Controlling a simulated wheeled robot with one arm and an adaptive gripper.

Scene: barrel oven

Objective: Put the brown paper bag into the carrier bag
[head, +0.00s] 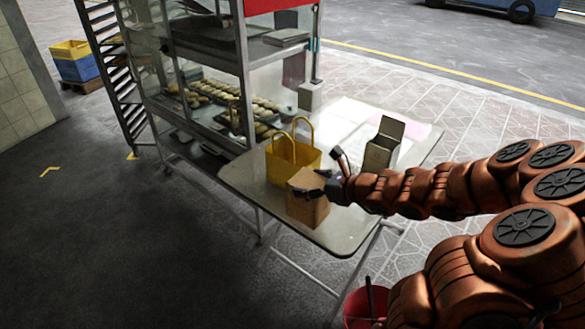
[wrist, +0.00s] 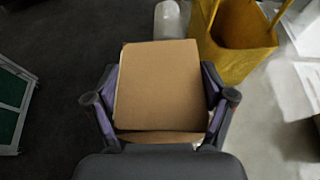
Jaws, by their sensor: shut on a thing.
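The brown paper bag (head: 308,208) is at the front left edge of the folding table, with my gripper (head: 318,191) at its upper part. In the wrist view the brown paper bag (wrist: 160,85) lies between the two fingers of my gripper (wrist: 161,105), which is shut on it. Whether its base touches the table is hard to tell. The yellow carrier bag (head: 293,160) stands upright just behind the paper bag, with two raised handles. In the wrist view the carrier bag (wrist: 235,40) is at the upper right, its top open.
The folding table (head: 345,235) also bears an open box (head: 383,143) to the right, and pale papers at the back. A glass cabinet (head: 235,75) with trays of buns stands behind left. A red bucket (head: 366,305) is on the floor below. Open floor lies at the left.

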